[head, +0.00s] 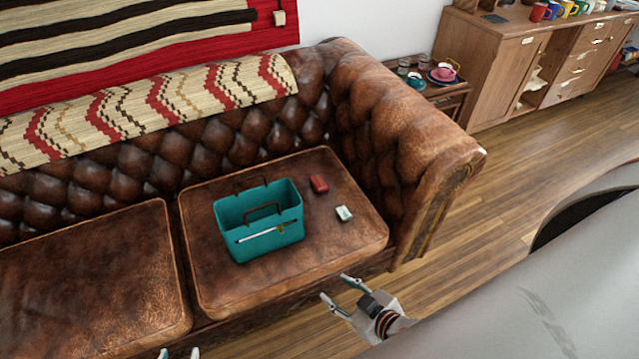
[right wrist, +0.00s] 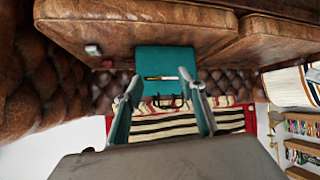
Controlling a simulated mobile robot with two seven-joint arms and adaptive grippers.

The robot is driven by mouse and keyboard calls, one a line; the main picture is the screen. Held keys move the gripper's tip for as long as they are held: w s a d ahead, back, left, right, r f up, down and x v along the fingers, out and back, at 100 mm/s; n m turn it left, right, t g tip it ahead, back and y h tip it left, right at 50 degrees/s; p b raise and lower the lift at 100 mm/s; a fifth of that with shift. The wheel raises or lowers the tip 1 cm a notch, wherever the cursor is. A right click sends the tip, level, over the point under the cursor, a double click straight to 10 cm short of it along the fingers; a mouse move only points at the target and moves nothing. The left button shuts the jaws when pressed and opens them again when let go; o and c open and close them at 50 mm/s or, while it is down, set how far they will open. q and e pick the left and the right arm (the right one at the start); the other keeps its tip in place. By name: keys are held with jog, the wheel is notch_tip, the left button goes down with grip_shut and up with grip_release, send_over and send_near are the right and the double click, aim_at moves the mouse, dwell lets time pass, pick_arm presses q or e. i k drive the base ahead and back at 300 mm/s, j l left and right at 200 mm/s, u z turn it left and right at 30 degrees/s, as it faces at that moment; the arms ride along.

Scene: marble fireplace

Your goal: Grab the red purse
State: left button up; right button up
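The small red purse (head: 319,184) lies on the right seat cushion of the brown leather sofa, to the right of a teal handled bag (head: 270,243). In the right wrist view the purse (right wrist: 107,64) is small and dark, left of the bag. My right gripper (head: 344,295) is open and empty, in front of the sofa's front edge and apart from the purse. Its spread fingers (right wrist: 163,112) also show in the right wrist view. My left gripper (head: 180,354) shows only two separated fingertips at the bottom edge; the rest is out of frame.
A small white-and-green item (head: 344,213) lies on the cushion (head: 228,290) in front of the purse. The sofa's high right arm (head: 410,130) rises beside them. A side table (head: 452,97) with cups stands beyond it. The left cushion (head: 90,285) is bare.

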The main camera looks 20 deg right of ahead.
aim_at(318, 182)
jog(key=l+u, duration=0.1)
jog(key=l, duration=2.6)
jog(key=k+l+u, duration=0.15)
jog(key=l, duration=1.2)
jog(key=i+l, duration=0.2)
jog(key=i, duration=0.3)
